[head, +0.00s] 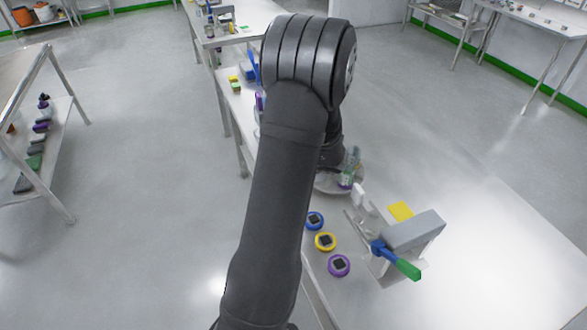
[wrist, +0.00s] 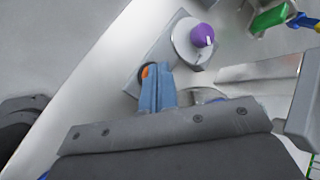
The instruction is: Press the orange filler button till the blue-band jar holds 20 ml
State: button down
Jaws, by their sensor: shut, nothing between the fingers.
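In the wrist view my gripper (wrist: 158,72) is shut and empty, its blue-grey fingers pressed together. A small orange round part, the filler button (wrist: 145,71), shows just left of the fingertips, partly covered by them. I cannot tell whether the fingertips touch it. A grey plate with a pale disc and a purple knob (wrist: 203,36) lies just beyond. In the head view my arm hides the gripper and the button.
The bench's right side (head: 500,265) is clear.

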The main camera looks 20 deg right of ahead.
jog(key=shift+r, duration=0.9)
jog(key=shift+r, duration=0.1)
jog(key=shift+r, duration=2.4)
notch_tip(320, 180, up, 4)
jog(key=shift+f, duration=0.1)
